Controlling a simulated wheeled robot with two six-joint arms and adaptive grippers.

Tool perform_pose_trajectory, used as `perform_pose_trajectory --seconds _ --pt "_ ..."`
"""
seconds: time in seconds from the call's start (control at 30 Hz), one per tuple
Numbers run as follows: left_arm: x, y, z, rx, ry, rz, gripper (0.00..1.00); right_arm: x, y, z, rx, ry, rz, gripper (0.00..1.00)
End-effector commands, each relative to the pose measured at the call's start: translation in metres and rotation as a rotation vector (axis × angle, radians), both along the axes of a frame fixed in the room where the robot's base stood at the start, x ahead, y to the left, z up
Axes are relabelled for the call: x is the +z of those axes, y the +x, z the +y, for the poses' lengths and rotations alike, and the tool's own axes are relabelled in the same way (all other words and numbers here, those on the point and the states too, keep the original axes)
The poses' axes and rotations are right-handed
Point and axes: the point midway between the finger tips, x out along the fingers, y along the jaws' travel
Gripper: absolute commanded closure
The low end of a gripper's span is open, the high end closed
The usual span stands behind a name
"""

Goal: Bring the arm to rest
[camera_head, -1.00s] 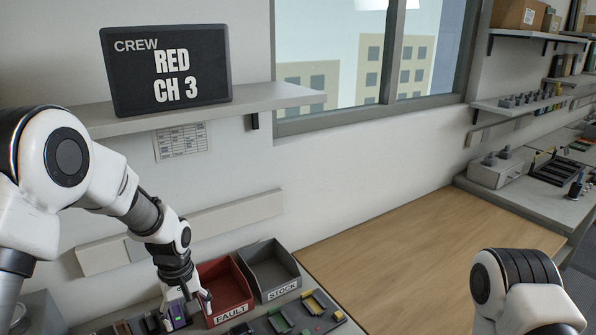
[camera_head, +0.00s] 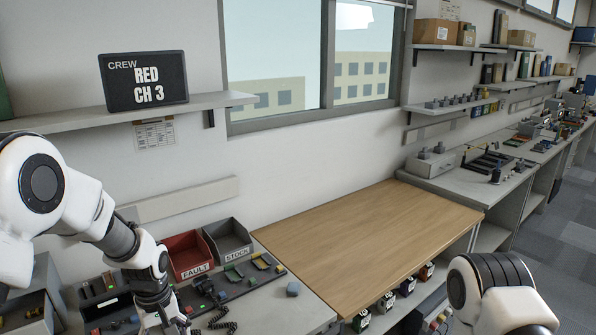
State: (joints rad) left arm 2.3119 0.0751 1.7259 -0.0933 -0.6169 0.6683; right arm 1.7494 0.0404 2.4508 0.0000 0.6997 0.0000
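My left arm (camera_head: 104,222) comes in from the left and reaches down over the bench. Its gripper (camera_head: 166,324) hangs at the bottom edge of the head view, in front of the red FAULT bin; its fingertips are cut off or too small to tell whether they are open or hold anything. My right arm shows only as a bent white and black joint (camera_head: 490,283) at the lower right. The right gripper is out of view.
The red FAULT bin (camera_head: 196,268) and grey STOCK bin (camera_head: 236,254) stand at the back of the bench. A small blue-grey block (camera_head: 292,289) lies near them. The wooden tabletop (camera_head: 370,235) is clear. A CREW RED CH 3 sign (camera_head: 145,82) stands on the shelf.

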Motion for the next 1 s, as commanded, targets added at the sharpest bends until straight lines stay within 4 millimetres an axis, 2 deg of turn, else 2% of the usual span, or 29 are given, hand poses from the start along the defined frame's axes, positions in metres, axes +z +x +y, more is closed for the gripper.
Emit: perform_pose_trajectory --seconds 0.23,0.47,0.57,0.67,0.77,0.8,0.83,0.9,1.0 --pt "-0.051 -0.033 -0.001 -0.003 0.002 0.119 0.24 0.0 0.001 0.0 0.001 0.0 -0.003 0.6" --pt "-0.108 -0.097 -0.006 -0.007 -0.004 0.275 0.24 0.0 0.001 0.0 0.0 0.0 -0.002 0.6" --pt "-0.138 -0.136 -0.009 -0.023 -0.012 0.337 0.24 -0.001 0.001 0.0 0.0 0.0 -0.002 0.6" --pt "-0.173 -0.188 -0.013 -0.06 -0.029 0.391 0.24 -0.001 0.001 0.0 0.0 0.0 -0.002 0.6" --pt "-0.207 -0.264 -0.02 -0.147 -0.06 0.419 0.24 -0.001 0.001 0.0 0.0 0.0 -0.002 0.6" --pt "-0.216 -0.296 -0.022 -0.2 -0.076 0.407 0.24 -0.001 0.001 0.0 0.0 0.0 -0.002 0.6" --pt "-0.22 -0.313 -0.023 -0.244 -0.083 0.381 0.24 -0.001 0.001 0.0 0.0 0.0 -0.002 0.6" --pt "-0.22 -0.331 -0.024 -0.348 -0.085 0.287 0.24 -0.001 0.001 0.0 0.001 0.0 -0.002 0.6" --pt "-0.213 -0.32 -0.023 -0.477 -0.057 0.122 0.24 -0.001 0.001 0.0 0.001 0.0 -0.002 0.6"
